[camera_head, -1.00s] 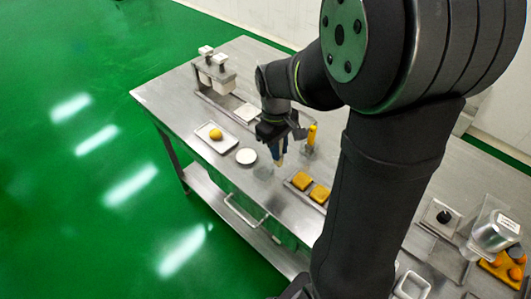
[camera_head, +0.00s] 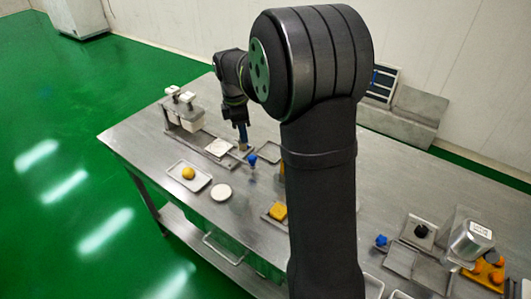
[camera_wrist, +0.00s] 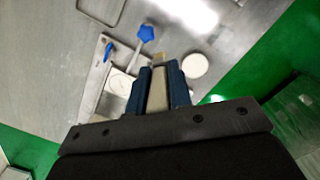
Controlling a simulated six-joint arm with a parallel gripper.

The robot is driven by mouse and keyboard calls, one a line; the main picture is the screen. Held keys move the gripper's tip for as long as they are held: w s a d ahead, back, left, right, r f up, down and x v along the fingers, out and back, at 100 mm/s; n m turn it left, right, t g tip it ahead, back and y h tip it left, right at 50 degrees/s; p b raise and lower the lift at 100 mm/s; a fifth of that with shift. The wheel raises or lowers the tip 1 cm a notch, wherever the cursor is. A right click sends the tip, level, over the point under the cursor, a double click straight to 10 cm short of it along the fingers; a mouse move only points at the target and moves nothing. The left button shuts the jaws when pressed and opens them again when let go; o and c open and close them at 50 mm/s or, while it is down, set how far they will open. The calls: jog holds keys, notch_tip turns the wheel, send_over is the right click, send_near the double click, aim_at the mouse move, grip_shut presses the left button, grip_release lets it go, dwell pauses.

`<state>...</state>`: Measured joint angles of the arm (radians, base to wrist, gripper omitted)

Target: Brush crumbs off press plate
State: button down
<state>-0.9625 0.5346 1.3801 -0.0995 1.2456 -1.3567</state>
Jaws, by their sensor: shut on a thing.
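My gripper (camera_head: 243,140) is at the right end of the press's metal base, to the right of a pale square plate (camera_head: 219,147). In the wrist view my gripper's blue fingers (camera_wrist: 158,92) are shut on a beige brush (camera_wrist: 157,88) with a tan tip pointing away from me. The pale plate (camera_wrist: 120,82) also shows there, left of the fingers and partly hidden by them. I cannot make out crumbs on it, nor whether the brush touches anything.
White press blocks (camera_head: 187,111) stand at the base's far left. A blue knob (camera_head: 252,160) stands just in front of my gripper. A tray with a yellow ball (camera_head: 188,173) and a white disc (camera_head: 221,192) lie nearer the front. My arm hides part of the table.

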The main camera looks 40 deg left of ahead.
jog(key=a+f+n, duration=0.2)
jog(key=a+n, duration=0.7)
jog(key=a, duration=0.8)
jog(key=shift+t+y, duration=0.3)
jog(key=shift+y, duration=0.1)
jog(key=shift+w+d+f, duration=0.1)
jog(key=shift+w+f, duration=0.1)
jog(key=shift+f, duration=1.45)
jog(key=shift+w+f, duration=0.2)
jog(key=shift+f, duration=1.4)
jog(key=shift+w+f, duration=0.4)
jog(key=shift+f, duration=0.3)
jog(key=shift+w, duration=2.25)
jog(key=shift+s, duration=2.7)
jog(key=shift+w, duration=2.35)
jog(key=shift+w+d, duration=0.3)
jog(key=shift+d, duration=1.3)
jog(key=shift+s, duration=2.7)
notch_tip(320, 180, up, 8)
jog(key=shift+w, duration=0.1)
